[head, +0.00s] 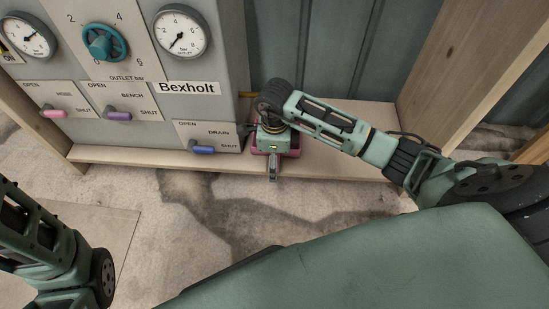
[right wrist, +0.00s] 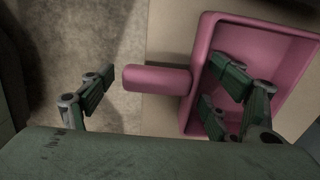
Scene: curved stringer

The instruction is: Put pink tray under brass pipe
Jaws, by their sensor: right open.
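The pink tray (head: 291,151) sits on the wooden ledge right of the panel, mostly hidden under my right gripper (head: 273,168). In the right wrist view, the tray (right wrist: 199,50) is at the right, with a stubby pink handle (right wrist: 157,79) sticking out to the left. My right gripper (right wrist: 165,72) is open around the handle, with one finger apart on its left and the other over the tray. A short brass-coloured pipe (head: 246,94) shows at the panel's right edge, partly hidden by my right wrist. My left arm is at lower left; its gripper is out of view.
The grey Bexholt panel (head: 187,88) carries gauges, a teal knob (head: 104,42) and several coloured levers, including the blue drain lever (head: 202,150). The wooden ledge (head: 345,170) is clear right of the tray. A timber post (head: 470,50) stands at the right.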

